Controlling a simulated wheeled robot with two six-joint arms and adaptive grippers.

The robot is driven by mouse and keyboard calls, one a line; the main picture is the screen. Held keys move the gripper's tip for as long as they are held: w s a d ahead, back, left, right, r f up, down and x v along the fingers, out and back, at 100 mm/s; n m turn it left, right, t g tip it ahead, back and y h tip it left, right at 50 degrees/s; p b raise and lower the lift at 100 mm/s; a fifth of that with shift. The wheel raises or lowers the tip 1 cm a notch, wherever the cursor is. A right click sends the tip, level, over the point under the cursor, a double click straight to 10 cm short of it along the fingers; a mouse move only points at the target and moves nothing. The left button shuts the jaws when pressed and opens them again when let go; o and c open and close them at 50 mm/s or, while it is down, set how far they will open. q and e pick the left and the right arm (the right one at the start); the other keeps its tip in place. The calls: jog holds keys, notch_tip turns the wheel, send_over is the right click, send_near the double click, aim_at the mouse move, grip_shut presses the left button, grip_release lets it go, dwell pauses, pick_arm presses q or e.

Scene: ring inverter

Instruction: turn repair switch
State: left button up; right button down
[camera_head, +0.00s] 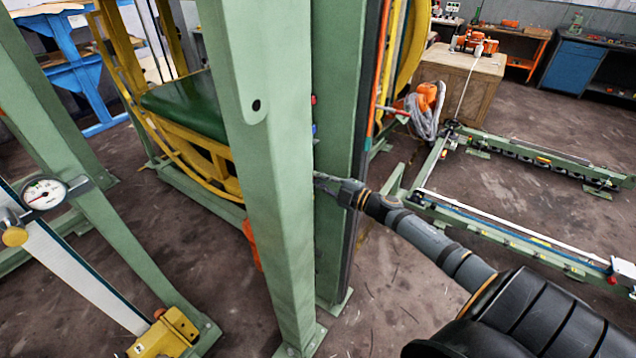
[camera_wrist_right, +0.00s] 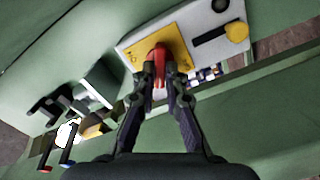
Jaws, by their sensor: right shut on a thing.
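In the right wrist view, a red switch handle (camera_wrist_right: 158,62) sits on a yellow plate (camera_wrist_right: 181,48), which is part of a pale panel on a green post. My right gripper (camera_wrist_right: 160,80) is shut on the red handle, with one finger on each side of it. In the head view, my right arm reaches in from the lower right, and its gripper (camera_head: 328,182) is partly hidden behind the green post (camera_head: 270,170). The switch is hidden in the head view. My left gripper is not in view.
Beside the switch are a black knob (camera_wrist_right: 220,5) and a yellow knob with a black bar (camera_wrist_right: 236,32). Several small levers (camera_wrist_right: 62,140) stick out at the left. In the head view, a pressure gauge (camera_head: 45,193) is at left and a roller track (camera_head: 520,240) at right.

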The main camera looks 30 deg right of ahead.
jog(key=n+b, duration=0.2)
jog(key=n, duration=0.3)
jog(key=shift+f+n, duration=0.15)
jog(key=shift+n, duration=0.25)
dwell(0.4)
jog(key=c, duration=1.4)
grip_release()
jog(key=v, duration=0.7)
jog(key=shift+s, duration=0.2)
jog(key=shift+d, duration=0.1)
